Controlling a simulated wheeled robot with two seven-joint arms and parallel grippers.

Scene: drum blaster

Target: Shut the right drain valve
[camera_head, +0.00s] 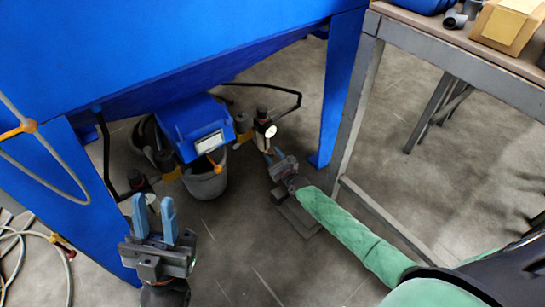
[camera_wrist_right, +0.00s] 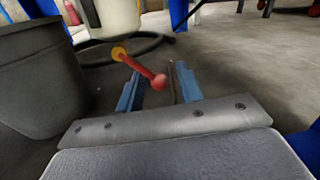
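In the right wrist view a red valve lever (camera_wrist_right: 143,69) runs from an orange pivot (camera_wrist_right: 120,53) to a round red knob (camera_wrist_right: 159,82). The knob appears between the blue fingers of my right gripper (camera_wrist_right: 158,84), which stand apart; I cannot tell whether they touch it. In the head view my right gripper (camera_head: 274,154) is low beside the right-hand pipe fitting with a round gauge (camera_head: 270,131). The lever is hard to make out there. An orange-knobbed lever (camera_head: 215,164) shows over the bucket. My left gripper (camera_head: 152,217) is open and empty at lower left.
The blue machine (camera_head: 180,40) overhangs the fittings, with a blue leg (camera_head: 338,85) right of them. A dark bucket (camera_head: 206,181) stands below the blue box (camera_head: 195,124); a bucket (camera_wrist_right: 40,80) fills the wrist view's left. A metal-framed table (camera_head: 455,55) stands at right.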

